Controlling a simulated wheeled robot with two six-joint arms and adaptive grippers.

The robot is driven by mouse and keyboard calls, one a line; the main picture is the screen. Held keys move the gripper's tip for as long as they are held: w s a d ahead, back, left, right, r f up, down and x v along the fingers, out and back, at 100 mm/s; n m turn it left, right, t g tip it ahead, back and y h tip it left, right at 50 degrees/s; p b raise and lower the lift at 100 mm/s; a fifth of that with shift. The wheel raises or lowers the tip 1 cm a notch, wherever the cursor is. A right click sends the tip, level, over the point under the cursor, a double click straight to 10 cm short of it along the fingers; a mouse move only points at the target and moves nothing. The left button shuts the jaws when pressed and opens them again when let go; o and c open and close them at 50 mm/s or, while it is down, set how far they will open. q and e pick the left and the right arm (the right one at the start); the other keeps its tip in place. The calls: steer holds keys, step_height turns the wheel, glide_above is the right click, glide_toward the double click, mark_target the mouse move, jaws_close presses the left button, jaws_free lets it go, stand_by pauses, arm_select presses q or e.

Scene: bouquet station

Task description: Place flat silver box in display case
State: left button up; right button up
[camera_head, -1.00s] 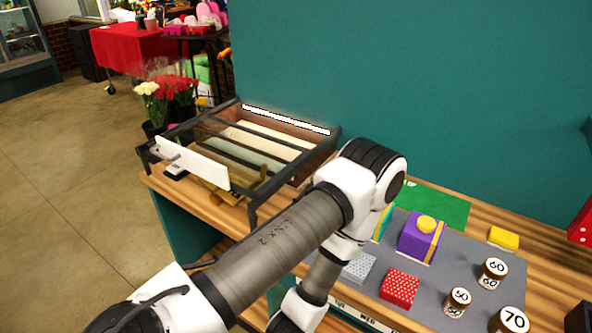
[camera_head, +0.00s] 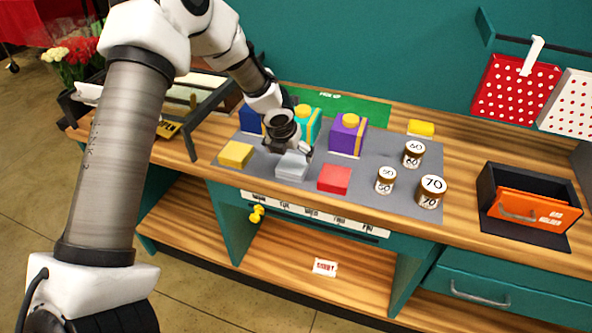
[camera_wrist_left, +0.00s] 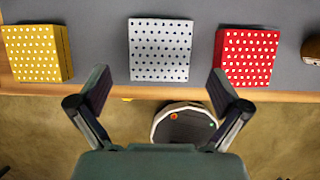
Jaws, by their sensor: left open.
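The flat silver box (camera_head: 292,165), pale grey with dark dots, lies on the grey mat between a yellow and a red box. My left gripper (camera_head: 306,150) is just above and behind it in the head view. In the left wrist view the silver box (camera_wrist_left: 160,50) lies ahead, between the spread fingers of my left gripper (camera_wrist_left: 159,76), which is open and empty. The display case (camera_head: 208,106), dark-framed, stands at the left end of the counter, partly hidden by my left arm. My right gripper is not in view.
The yellow box (camera_head: 236,154) and red box (camera_head: 334,179) flank the silver one closely. Blue, teal and purple (camera_head: 348,134) gift boxes stand behind. Brown jars (camera_head: 431,191) stand to the right, then a black tray with an orange holder (camera_head: 536,208).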

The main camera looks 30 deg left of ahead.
mark_target(293, 163)
arm_select(q)
steer(key=shift+x, duration=0.95)
steer(key=p+x, duration=0.1)
steer(key=x, duration=0.3)
steer(key=shift+f+p, duration=0.2)
steer(key=shift+p, duration=0.1)
steer(key=shift+w+f, duration=0.2)
steer(key=shift+s+r, duration=0.1)
steer(key=shift+s, duration=0.05)
steer(key=shift+c, duration=1.1)
steer(key=c, duration=1)
steer(key=shift+r, duration=0.1)
